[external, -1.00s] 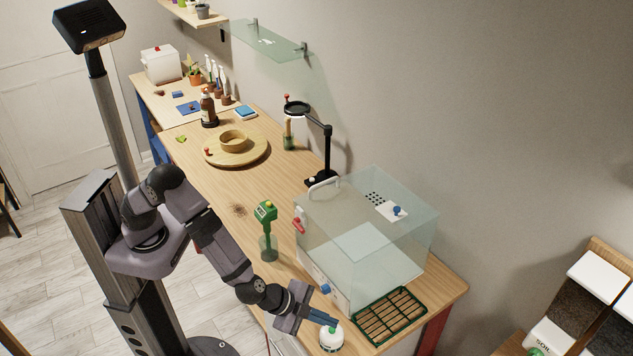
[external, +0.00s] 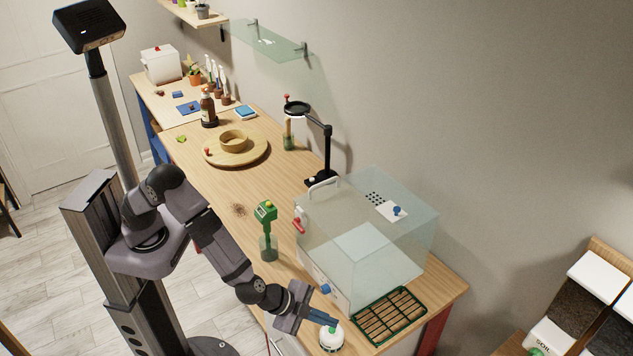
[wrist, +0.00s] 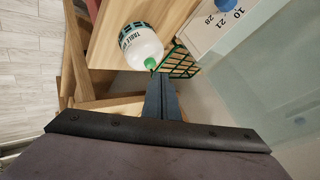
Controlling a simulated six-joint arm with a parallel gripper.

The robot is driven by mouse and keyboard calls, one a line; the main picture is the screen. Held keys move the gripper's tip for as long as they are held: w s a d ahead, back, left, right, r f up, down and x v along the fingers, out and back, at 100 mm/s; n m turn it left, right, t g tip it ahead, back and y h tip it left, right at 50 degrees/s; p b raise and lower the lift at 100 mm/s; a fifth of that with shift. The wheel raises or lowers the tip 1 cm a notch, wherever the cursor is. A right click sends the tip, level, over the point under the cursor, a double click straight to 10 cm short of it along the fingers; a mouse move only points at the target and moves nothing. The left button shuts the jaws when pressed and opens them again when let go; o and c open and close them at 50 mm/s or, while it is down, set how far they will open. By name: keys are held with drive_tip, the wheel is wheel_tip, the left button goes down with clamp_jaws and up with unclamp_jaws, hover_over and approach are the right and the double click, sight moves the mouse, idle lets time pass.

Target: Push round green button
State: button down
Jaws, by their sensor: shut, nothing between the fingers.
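A white rounded device (external: 331,341) with a green cap-like button (external: 332,329) on top stands near the table's front right corner.
A green-framed tray (external: 420,309) lies right of the device. A clear box (external: 372,250) with a blue knob (external: 326,289) stands behind it. A green-headed tool (external: 266,212) stands to the left in a glass. At bottom right, another unit (external: 550,333) is partly cut off.

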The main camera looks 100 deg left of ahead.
drive_tip(key=shift+f+b, duration=0.75)
drive_tip(key=shift+b, duration=0.6)
idle(0.5)
drive_tip(key=shift+r, duration=0.75)
wheel_tip(320, 180, up, 6)
drive_tip(key=p, duration=0.3)
idle(0.5)
idle(0.4)
